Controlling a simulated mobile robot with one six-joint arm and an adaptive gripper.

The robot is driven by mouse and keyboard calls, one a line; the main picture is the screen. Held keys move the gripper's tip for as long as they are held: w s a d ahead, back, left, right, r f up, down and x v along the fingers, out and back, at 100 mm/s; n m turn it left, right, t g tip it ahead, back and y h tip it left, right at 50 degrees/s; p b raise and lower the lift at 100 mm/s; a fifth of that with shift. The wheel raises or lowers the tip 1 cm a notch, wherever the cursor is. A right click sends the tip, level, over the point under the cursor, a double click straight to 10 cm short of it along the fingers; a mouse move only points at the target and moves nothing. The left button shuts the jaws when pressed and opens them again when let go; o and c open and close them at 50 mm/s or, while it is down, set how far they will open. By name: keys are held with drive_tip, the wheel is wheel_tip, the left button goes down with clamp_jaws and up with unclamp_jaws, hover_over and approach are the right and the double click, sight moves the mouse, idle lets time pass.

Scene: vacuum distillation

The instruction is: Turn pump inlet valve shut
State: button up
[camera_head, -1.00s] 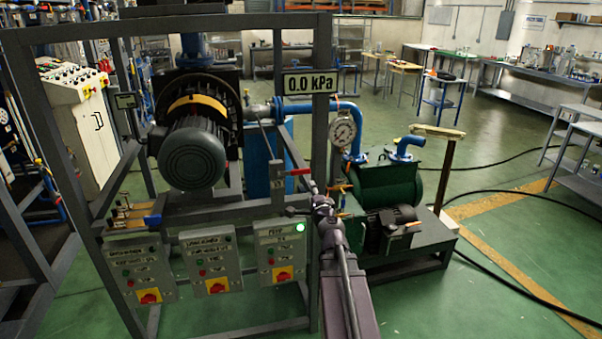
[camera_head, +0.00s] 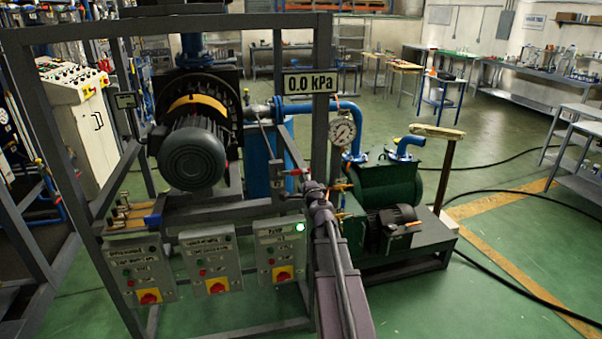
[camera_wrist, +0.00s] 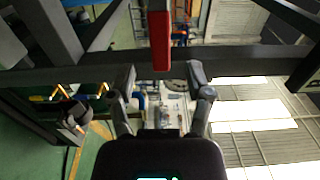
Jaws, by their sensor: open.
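The red lever handle (camera_head: 296,172) of a valve shows in the head view at the frame's right-hand post, just above and left of my gripper (camera_head: 313,187). I take it for the pump inlet valve; its body is hard to make out. In the wrist view the red handle (camera_wrist: 160,40) hangs upright at top centre. Its lower end is level with the gap between the two fingertips of my gripper (camera_wrist: 161,76). The fingers are apart, with no visible contact on the handle. How far the handle is in depth from the fingers I cannot tell.
A round pressure gauge (camera_head: 342,131) and blue pipe stand just beyond my arm. A green pump (camera_head: 385,190) is to the right. Control boxes (camera_head: 282,252) hang at the lower left. A display (camera_head: 311,83) reads 0.0 kPa. Dark frame posts are close to my gripper.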

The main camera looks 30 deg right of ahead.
sight(301, 172)
drive_tip(key=shift+x, duration=2.8)
clamp_jaws()
